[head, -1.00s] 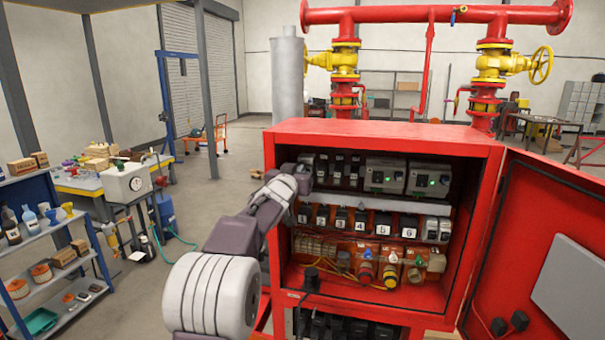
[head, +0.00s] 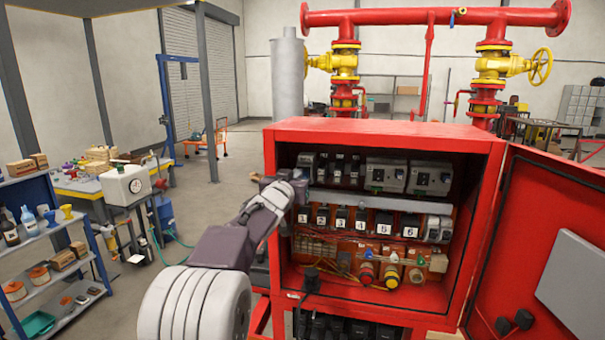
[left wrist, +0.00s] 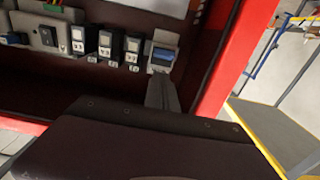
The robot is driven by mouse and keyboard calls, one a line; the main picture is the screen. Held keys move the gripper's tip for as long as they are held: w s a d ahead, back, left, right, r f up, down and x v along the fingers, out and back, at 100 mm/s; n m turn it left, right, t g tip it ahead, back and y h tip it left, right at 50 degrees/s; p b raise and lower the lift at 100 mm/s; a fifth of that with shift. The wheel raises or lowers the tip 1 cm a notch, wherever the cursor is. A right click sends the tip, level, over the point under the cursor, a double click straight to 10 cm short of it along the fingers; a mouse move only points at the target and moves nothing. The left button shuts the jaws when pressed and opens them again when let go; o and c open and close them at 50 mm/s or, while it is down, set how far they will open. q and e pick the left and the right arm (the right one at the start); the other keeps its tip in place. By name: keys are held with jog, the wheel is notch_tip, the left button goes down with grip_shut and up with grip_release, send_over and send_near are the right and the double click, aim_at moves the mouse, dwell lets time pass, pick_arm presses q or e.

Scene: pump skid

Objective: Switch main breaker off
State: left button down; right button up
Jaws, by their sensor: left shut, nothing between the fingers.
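The main breaker appears to be the larger unit (head: 306,161) at the left end of the top row inside the red cabinet (head: 385,133). In the left wrist view it seems to be the blue-faced unit (left wrist: 163,55) at the end of the row. My left gripper (head: 303,180) is shut and empty at the cabinet's left front edge, just below and in front of that unit. In the left wrist view its dark finger (left wrist: 162,93) points at the unit, with no clear contact. The handle's position is too small to read. My right gripper is not in view.
The cabinet door (head: 540,250) stands open to the right. Small breakers (head: 340,165) and two grey drives (head: 385,175) share the top row. A blue shelf (head: 50,230) stands left, with open floor between.

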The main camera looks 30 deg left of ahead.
pick_arm(q)
jog(key=shift+v, duration=1.95)
jog(key=shift+w+r, duration=0.1)
jog(key=d+f+m+g+h+b, duration=0.1)
jog(key=d+f+g+h+b, duration=0.15)
jog(key=d+f, duration=0.8)
jog(key=s+d+f+g+h+b, duration=0.1)
jog(key=s+d+f+g, duration=0.15)
jog(key=f, duration=0.45)
jog(key=s+d+f+g+b, duration=0.1)
jog(key=s+d+f, duration=0.15)
jog(key=f, duration=0.45)
jog(key=s+d+f+g, duration=0.1)
jog(key=s+f+g, duration=0.4)
jog(key=s+f, duration=0.5)
jog(key=s+d+f+m+g, duration=0.1)
jog(key=s+f+g, duration=0.4)
jog(key=s+f, duration=0.5)
jog(key=s+d, duration=0.1)
jog(key=s, duration=0.3)
jog(key=shift+s+d+h, duration=0.25)
jog(key=shift+h, duration=0.1)
